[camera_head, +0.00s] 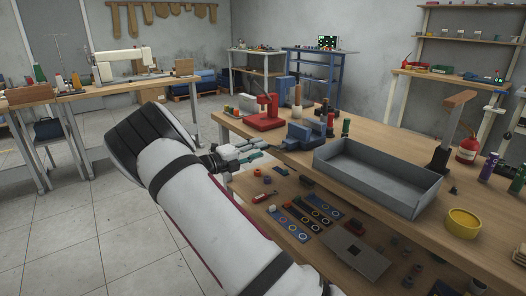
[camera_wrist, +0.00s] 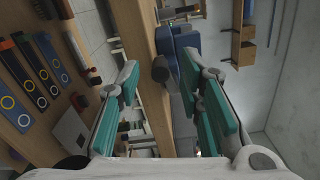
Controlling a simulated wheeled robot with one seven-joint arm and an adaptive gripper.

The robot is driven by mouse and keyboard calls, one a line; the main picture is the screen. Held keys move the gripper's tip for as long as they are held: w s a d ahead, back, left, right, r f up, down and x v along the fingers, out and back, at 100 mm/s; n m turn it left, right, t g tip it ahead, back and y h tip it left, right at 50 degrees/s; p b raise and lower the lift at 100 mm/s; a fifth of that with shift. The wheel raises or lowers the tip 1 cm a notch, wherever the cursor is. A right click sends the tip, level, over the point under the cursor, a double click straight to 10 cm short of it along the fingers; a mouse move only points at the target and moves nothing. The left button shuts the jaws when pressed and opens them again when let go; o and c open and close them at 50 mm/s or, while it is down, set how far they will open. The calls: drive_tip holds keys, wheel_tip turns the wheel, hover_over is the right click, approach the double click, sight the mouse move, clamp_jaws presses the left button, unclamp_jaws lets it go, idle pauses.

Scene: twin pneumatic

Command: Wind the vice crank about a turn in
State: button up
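The blue vice (camera_head: 306,134) is mounted at the edge of the wooden workbench, just right of my gripper (camera_head: 252,151) in the head view. In the wrist view the vice (camera_wrist: 187,42) lies ahead, beyond my fingertips. A dark rounded part (camera_wrist: 161,69) shows at its near end; I cannot tell whether it is the crank or its hub. My gripper (camera_wrist: 161,80) has its two teal-padded fingers spread wide, with nothing clearly held between them. The gripper is apart from the vice body; contact with the crank cannot be told.
The workbench (camera_head: 380,228) carries a grey open tray (camera_head: 375,177), a red press (camera_head: 264,116) and a yellow bowl (camera_head: 463,223). A lower shelf (camera_head: 262,214) holds coloured strips and small parts. The bench edge (camera_wrist: 147,75) runs between my fingers in the wrist view.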

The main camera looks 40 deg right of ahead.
sight(273, 147)
drive_tip(key=shift+d, duration=1.55)
clamp_jaws()
drive_tip(key=shift+f, duration=0.15)
drive_tip(key=shift+m, duration=0.3)
